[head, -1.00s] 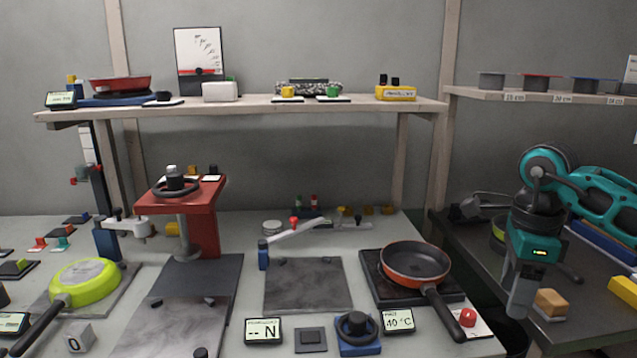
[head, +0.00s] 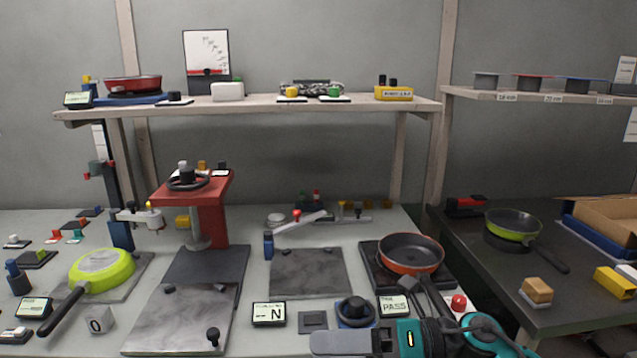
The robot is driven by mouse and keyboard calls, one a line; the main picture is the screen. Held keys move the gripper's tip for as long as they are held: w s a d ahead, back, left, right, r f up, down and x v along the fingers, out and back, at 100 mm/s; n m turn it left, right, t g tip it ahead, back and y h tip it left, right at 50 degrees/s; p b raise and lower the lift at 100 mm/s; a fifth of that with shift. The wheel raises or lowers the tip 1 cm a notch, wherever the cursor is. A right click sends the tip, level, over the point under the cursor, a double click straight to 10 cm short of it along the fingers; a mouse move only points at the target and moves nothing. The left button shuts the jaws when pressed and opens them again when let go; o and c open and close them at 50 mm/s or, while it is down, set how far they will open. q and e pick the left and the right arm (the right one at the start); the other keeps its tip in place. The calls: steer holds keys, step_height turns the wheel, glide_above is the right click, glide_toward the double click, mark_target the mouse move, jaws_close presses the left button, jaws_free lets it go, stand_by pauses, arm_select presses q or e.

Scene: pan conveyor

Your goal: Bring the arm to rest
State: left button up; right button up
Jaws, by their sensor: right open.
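My right gripper (head: 335,343) is low at the bottom edge of the head view, pointing left, in front of the workbench's near side. Its teal wrist and forearm come in from the lower right. It is open, and I see nothing in it; the gap between the fingers is hard to see from this side. My left arm and gripper are not in view.
An orange-rimmed pan (head: 410,253) sits on a dark plate, just beyond my right wrist; its handle runs toward it. A display (head: 394,306) reads PASS. A green pan (head: 512,226) stands on the dark right table (head: 470,245).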

steer(key=w+d+f+m+t+h+p, duration=0.1)
steer(key=d+f+m+t+h, duration=0.3)
steer(key=m+t, duration=0.75)
steer(key=w+d+f+m+t+h, duration=0.1)
steer(key=d+f+m+t+h, duration=0.4)
steer(key=m, duration=1.1)
steer(key=s+d+f+m+g+h, duration=0.2)
steer(key=s+d+f+m+h, duration=0.1)
steer(key=s+f+m, duration=0.3)
steer(key=s+d+f+m+g+h+p, duration=0.1)
steer(key=s+d+f+m+g+h, duration=0.2)
steer(key=s+f+m, duration=0.3)
step_height(320, 180, down, 3)
steer(key=shift+s+d+f+h, duration=0.1)
steer(key=shift+s+d+h, duration=0.2)
steer(key=shift+s+d, duration=0.15)
steer(key=shift+g, duration=0.25)
